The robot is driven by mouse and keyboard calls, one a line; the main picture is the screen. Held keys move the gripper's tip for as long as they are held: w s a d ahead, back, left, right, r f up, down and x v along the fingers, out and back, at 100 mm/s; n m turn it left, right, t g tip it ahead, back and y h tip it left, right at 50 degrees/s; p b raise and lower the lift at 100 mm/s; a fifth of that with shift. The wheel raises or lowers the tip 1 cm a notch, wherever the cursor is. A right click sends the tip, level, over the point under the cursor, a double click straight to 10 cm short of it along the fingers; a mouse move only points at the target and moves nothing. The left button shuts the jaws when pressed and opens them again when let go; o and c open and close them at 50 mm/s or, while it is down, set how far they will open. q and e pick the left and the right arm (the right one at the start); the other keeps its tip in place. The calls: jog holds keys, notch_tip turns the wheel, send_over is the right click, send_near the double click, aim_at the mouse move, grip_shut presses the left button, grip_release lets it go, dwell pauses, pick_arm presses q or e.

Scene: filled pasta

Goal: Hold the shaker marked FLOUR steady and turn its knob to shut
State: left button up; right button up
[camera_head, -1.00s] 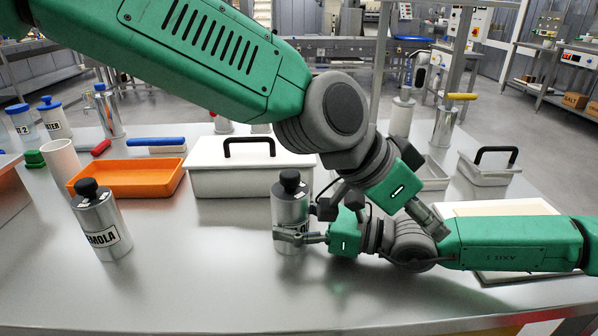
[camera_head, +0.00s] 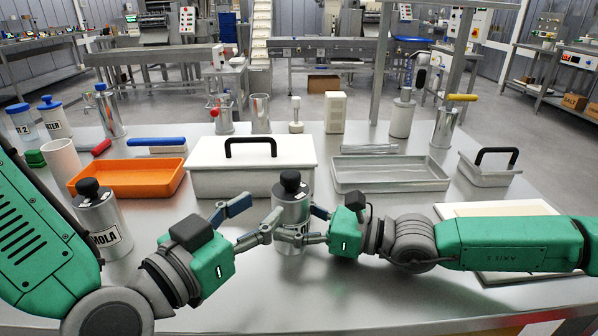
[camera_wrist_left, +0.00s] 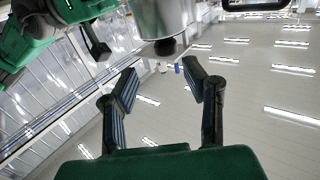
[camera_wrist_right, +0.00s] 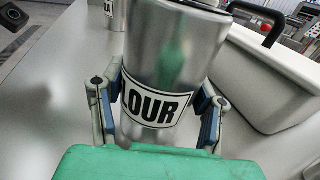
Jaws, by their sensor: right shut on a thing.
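The metal shaker marked FLOUR (camera_head: 291,206) stands upright on the table, with its dark round knob (camera_head: 290,181) on top. My right gripper (camera_head: 300,226) is shut on its body from the right; the right wrist view shows the letters LOUR on its label (camera_wrist_right: 158,107) between the fingers. My left gripper (camera_head: 262,209) is open and empty just left of the shaker. In the left wrist view the knob (camera_wrist_left: 165,46) appears beyond the open fingers, not between them. The knob's marking cannot be read.
A similar shaker ending in MOLA (camera_head: 97,212) stands behind my left arm. A white lidded box (camera_head: 250,180) stands behind the FLOUR shaker, an orange tray (camera_head: 128,190) to its left and a grey tray (camera_head: 390,187) to its right. The table front between my arms is clear.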

aim_at(291, 182)
pick_arm(q)
jog(key=x, duration=1.1)
jog(key=shift+w+a+r, duration=0.1)
jog(key=shift+w+r, duration=0.1)
jog(key=shift+w, duration=0.35)
grip_shut()
